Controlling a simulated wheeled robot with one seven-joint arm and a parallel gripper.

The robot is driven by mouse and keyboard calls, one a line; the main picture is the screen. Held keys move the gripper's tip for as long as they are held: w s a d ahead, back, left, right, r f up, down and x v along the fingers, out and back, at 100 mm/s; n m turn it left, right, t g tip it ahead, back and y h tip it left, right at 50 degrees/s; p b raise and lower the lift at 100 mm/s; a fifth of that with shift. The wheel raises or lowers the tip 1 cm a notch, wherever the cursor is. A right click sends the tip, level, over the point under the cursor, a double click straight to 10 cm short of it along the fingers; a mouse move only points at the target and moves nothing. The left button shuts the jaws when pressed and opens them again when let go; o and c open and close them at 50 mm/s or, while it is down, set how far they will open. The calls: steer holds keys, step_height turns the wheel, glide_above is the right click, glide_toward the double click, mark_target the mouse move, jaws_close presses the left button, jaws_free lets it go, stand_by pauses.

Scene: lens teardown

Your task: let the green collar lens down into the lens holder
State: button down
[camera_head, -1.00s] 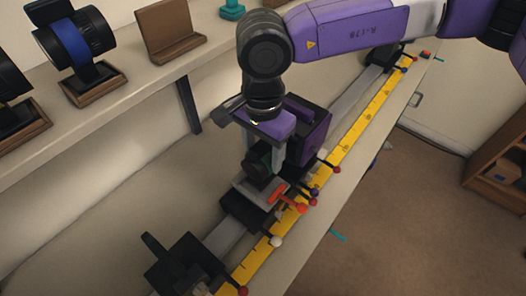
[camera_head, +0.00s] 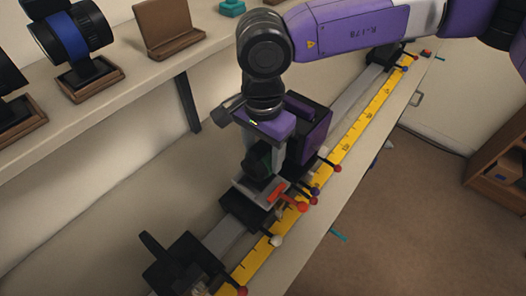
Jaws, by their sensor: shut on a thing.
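My gripper (camera_head: 262,150) points down over the rail in the middle of the view, shut on the green collar lens (camera_head: 262,160). The lens is dark with a green band and is mostly hidden by the gripper and its shadow. It is just above or in the lens holder (camera_head: 245,192), a grey plate on a dark carriage with an orange lever (camera_head: 277,193). I cannot tell whether the lens touches the holder.
A yellow scale (camera_head: 340,158) runs along the rail (camera_head: 222,238). Several ball-ended levers stick out beside it. A black carriage (camera_head: 182,265) stands at the near end. A shelf at the upper left holds a blue-banded lens (camera_head: 78,37) and an empty brown stand (camera_head: 165,30).

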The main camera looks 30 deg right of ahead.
mark_target(263, 142)
steer(key=shift+f+b, duration=0.9)
steer(key=shift+b, duration=0.2)
stand_by(0.6)
steer(key=shift+c, duration=2)
jaws_free()
steer(key=shift+r+b, duration=0.35)
steer(key=shift+r, duration=3.5)
